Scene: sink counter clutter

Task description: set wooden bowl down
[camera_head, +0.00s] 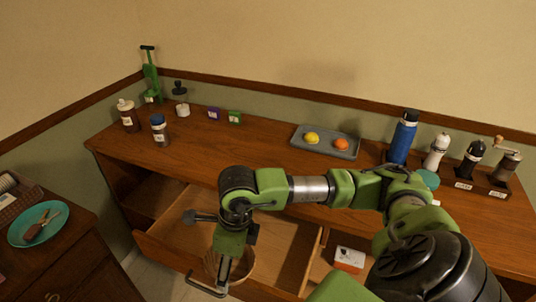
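The wooden bowl (243,268) shows at the open drawer (280,243) below the counter, partly hidden behind my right gripper and the drawer front. My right gripper (223,272) points down at the bowl's left side and overlaps it in the picture. Its fingertips are small and dark, so I cannot tell whether they are closed on the rim. I also cannot tell whether the bowl rests on the drawer floor or hangs above it. My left gripper is not in view.
The wooden counter (210,150) holds a grey tray (320,148) with a lemon and an orange, a blue bottle (403,140), mills at right and jars at left. The counter's middle left is clear. A teal plate (38,223) lies on the left cabinet.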

